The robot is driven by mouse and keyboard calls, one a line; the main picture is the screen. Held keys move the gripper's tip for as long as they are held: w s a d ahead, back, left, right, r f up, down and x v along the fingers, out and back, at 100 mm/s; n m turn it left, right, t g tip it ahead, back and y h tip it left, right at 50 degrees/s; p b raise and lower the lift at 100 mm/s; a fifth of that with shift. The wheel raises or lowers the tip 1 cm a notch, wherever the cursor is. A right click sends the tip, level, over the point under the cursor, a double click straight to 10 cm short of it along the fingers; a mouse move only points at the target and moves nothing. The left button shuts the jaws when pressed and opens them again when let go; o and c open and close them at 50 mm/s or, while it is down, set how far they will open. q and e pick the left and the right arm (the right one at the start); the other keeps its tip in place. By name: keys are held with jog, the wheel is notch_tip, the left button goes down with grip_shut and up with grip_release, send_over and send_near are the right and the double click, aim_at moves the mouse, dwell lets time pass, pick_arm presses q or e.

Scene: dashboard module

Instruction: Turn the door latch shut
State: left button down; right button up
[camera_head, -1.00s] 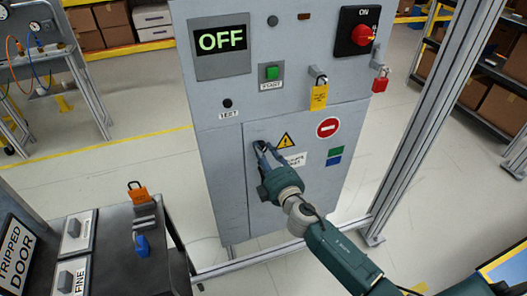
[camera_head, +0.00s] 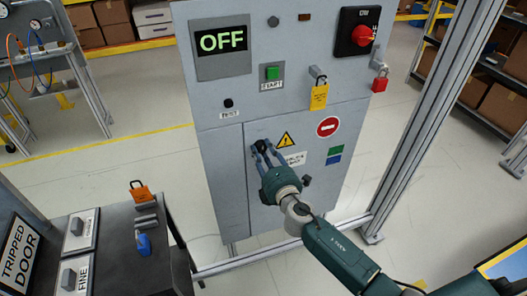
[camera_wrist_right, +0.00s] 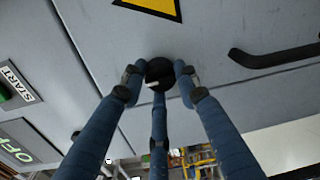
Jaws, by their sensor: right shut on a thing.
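The door latch is a small black round knob with a pale mark, seen in the right wrist view (camera_wrist_right: 160,72) and partly hidden by my fingers in the head view (camera_head: 262,144). It sits near the upper left corner of the grey cabinet door (camera_head: 330,180), which looks flush with the cabinet. My right gripper (camera_head: 264,148) is shut on the latch; in the right wrist view its blue fingers (camera_wrist_right: 160,80) surround the knob. My left gripper is not in view.
A black handle (camera_wrist_right: 272,57) is on the door beside the latch. Above are an OFF display (camera_head: 222,41), a red rotary switch (camera_head: 362,36), a yellow padlock (camera_head: 319,97) and a red padlock (camera_head: 380,84). A dark cart (camera_head: 115,262) stands front left; a metal post (camera_head: 425,120) stands right.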

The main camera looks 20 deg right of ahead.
dwell(0.4)
jog(key=o, duration=1.2)
jog(key=s, duration=1.2)
jog(key=shift+d+r, duration=0.2)
jog(key=shift+r, duration=0.15)
